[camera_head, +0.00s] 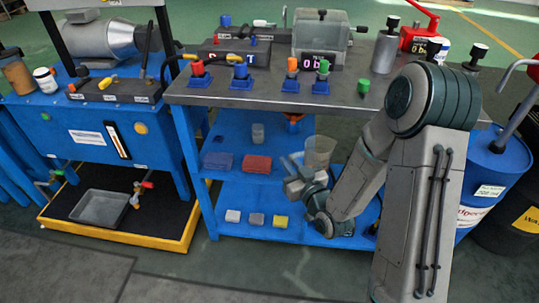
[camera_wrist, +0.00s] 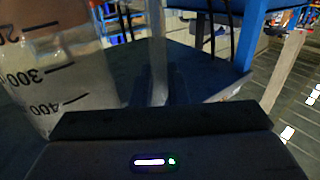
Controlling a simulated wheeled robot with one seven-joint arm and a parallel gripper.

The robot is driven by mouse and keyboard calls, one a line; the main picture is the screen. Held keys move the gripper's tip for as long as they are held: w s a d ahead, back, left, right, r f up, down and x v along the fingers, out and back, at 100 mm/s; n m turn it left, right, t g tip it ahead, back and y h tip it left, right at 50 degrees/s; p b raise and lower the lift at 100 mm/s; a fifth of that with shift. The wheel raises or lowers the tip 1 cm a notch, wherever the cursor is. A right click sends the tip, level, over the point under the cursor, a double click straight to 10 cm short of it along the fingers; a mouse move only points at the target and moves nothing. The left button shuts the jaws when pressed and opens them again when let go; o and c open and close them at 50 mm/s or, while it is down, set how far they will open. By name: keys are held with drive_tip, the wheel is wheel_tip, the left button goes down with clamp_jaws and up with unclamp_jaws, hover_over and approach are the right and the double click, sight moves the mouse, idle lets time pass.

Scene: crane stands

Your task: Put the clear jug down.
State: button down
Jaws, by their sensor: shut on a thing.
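The clear jug (camera_head: 320,150) is at the right part of the blue bench's middle shelf level in the head view. In the wrist view the jug (camera_wrist: 62,75) fills the left side, with dark volume marks on its wall. My gripper (camera_head: 303,172) is at its left side in the head view. In the wrist view my gripper (camera_wrist: 163,88) is shut on a clear upright strip that looks like the jug's handle. The jug looks about upright. Its base is partly hidden, and I cannot tell whether it touches the shelf.
The middle shelf (camera_head: 228,130) holds a small clear cup (camera_head: 258,133), a blue cloth stack (camera_head: 218,161) and a red one (camera_head: 257,164). Several small blocks lie on the lower shelf (camera_head: 295,236). The grey bench top (camera_head: 265,98) overhangs the shelves. A blue drum (camera_head: 497,165) stands at right.

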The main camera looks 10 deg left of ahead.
drive_tip(key=shift+w+a+f+b, duration=0.2)
drive_tip(key=shift+f+b, duration=0.05)
drive_tip(key=shift+b, duration=0.8)
drive_tip(key=shift+f+b+x, duration=0.45)
drive_tip(key=shift+f+x, duration=0.05)
drive_tip(key=shift+x, duration=1.5)
drive_tip(key=shift+f+b+x, duration=0.45)
drive_tip(key=shift+x, duration=1.6)
drive_tip(key=shift+f+b+x, duration=0.45)
drive_tip(key=shift+f+x, duration=0.05)
drive_tip(key=shift+x, duration=1.5)
drive_tip(key=shift+f+b, duration=0.2)
drive_tip(key=shift+b, duration=0.1)
drive_tip(key=c, duration=1.4)
unclamp_jaws()
